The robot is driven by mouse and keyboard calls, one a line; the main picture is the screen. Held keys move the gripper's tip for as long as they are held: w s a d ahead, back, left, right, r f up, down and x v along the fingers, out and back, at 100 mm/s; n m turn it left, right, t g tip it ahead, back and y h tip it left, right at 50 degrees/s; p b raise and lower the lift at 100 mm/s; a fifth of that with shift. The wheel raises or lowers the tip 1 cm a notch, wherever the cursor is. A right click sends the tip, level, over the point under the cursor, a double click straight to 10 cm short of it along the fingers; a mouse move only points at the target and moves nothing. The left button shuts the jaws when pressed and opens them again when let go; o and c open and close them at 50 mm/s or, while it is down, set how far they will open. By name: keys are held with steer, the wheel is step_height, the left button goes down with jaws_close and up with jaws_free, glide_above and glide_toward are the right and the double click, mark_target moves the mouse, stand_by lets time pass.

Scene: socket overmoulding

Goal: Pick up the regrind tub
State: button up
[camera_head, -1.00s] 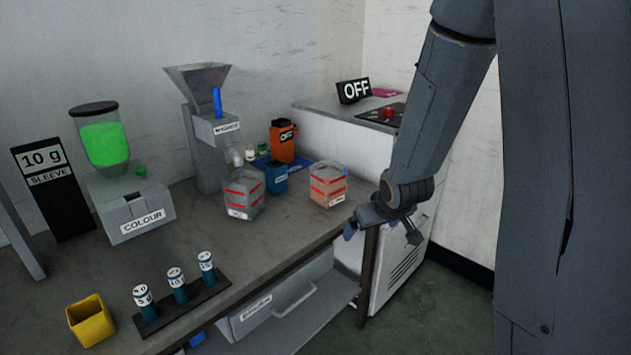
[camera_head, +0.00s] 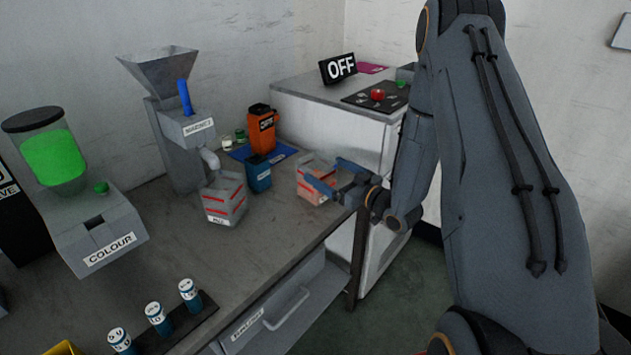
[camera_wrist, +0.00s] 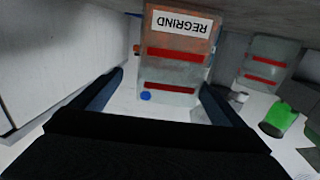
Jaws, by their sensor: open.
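The regrind tub (camera_head: 309,176) is a clear tub with red bands and orange-brown contents, near the right end of the bench. In the wrist view the regrind tub (camera_wrist: 178,60) appears upside down, with its "REGRIND" label towards the top. My gripper (camera_head: 318,178) is open at the tub, and its blue fingers overlap the tub in the head view. In the wrist view my gripper (camera_wrist: 160,88) has a finger on each side of the tub's lower part in the picture. I cannot tell whether either finger touches it.
A similar banded tub (camera_head: 224,200) stands to the left under the grey hopper machine (camera_head: 180,130). The white cabinet (camera_head: 345,150) is close behind on the right.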

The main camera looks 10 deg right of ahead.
mark_target(306, 164)
steer(key=w+a, duration=0.1)
steer(key=w+a+p, duration=0.1)
steer(key=w+a, duration=0.1)
steer(key=w+a+p, duration=0.1)
steer(key=w+a, duration=0.1)
steer(key=shift+w+f, duration=0.1)
steer(key=shift+f, duration=0.15)
steer(key=shift+w+a+p, duration=0.2)
steer(key=shift+w+p, duration=0.1)
steer(key=shift+w, duration=0.15)
steer(key=shift+f, duration=0.1)
steer(key=c, duration=1.2)
steer(key=shift+c, duration=1.1)
